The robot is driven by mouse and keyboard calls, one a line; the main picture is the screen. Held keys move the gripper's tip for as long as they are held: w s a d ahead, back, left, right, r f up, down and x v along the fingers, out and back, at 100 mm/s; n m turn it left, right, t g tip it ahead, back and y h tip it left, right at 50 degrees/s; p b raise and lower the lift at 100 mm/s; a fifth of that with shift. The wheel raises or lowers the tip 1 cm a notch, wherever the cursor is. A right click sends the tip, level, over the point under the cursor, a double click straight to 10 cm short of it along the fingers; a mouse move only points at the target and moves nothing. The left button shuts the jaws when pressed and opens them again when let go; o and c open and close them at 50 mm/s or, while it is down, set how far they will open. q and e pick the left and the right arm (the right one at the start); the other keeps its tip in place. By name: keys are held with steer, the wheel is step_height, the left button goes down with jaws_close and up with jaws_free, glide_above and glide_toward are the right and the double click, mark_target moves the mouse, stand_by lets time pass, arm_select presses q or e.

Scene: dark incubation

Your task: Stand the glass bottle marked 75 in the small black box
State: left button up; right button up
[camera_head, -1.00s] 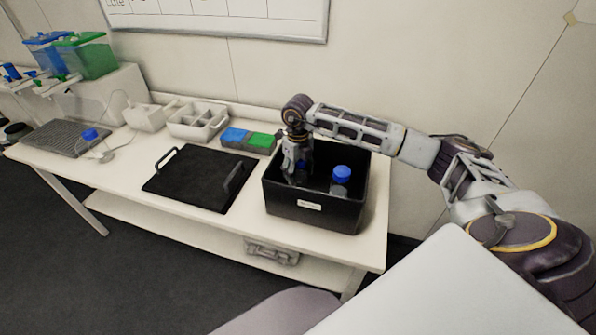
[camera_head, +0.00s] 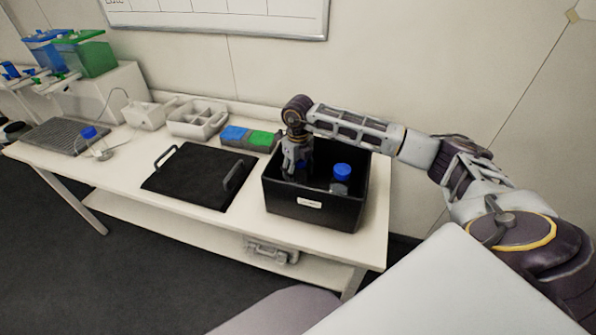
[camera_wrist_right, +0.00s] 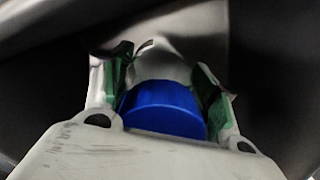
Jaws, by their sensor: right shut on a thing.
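The small black box (camera_head: 285,207) stands open on the right part of the white bench, with a white label on its front. My right gripper (camera_head: 300,172) reaches down inside its left part. It is shut on a blue-capped glass bottle; the blue cap (camera_wrist_right: 165,108) sits between the fingers in the right wrist view. The bottle's lower part and any mark on it are hidden. A second blue-capped bottle (camera_head: 341,176) stands in the right part of the box, apart from the gripper; I cannot read a number on it. My left gripper is not in view.
A flat black lid (camera_head: 190,190) with two handles lies left of the box. Behind are a blue and green block (camera_head: 250,138) and a white divided tray (camera_head: 198,120). Another blue-capped bottle (camera_head: 93,138) stands far left near a grey mat (camera_head: 57,136).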

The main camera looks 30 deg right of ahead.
steer(key=shift+f+b, duration=0.35)
steer(key=shift+f, duration=0.1)
stand_by(0.3)
steer(key=o, duration=1.2)
steer(key=shift+o, duration=0.2)
steer(key=shift+r, duration=0.1)
steer(key=shift+r, duration=0.55)
step_height(320, 180, up, 11)
steer(key=shift+f, duration=0.15)
